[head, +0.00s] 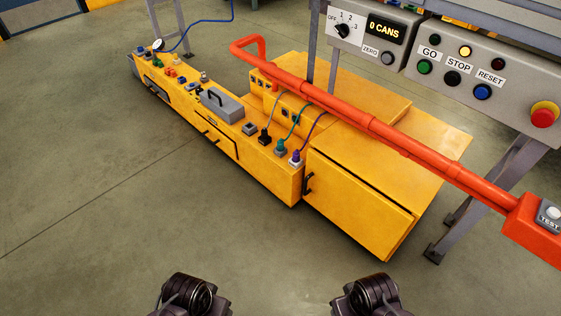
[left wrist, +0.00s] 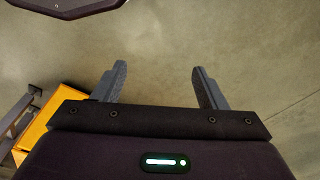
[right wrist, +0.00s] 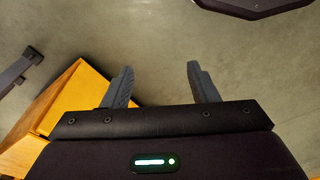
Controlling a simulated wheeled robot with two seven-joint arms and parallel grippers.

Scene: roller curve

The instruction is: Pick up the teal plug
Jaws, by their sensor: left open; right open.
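The teal plug (head: 281,149) stands in a socket on the low yellow cabinet (head: 262,181) in the head view, between a black plug (head: 265,137) and a purple plug (head: 296,158). A teal cord runs from it up to the raised yellow back panel. My left gripper (left wrist: 158,68) is open and empty over bare floor in the left wrist view. My right gripper (right wrist: 159,66) is open and empty over the floor too. The plug shows in neither wrist view. Both grippers are apart from the cabinet.
A red bar (head: 340,105) slopes across above the cabinet. A grey control box (head: 482,80) with buttons stands at the right. A grey handled box (head: 222,104) sits left of the plugs. The concrete floor (head: 120,220) in front is clear.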

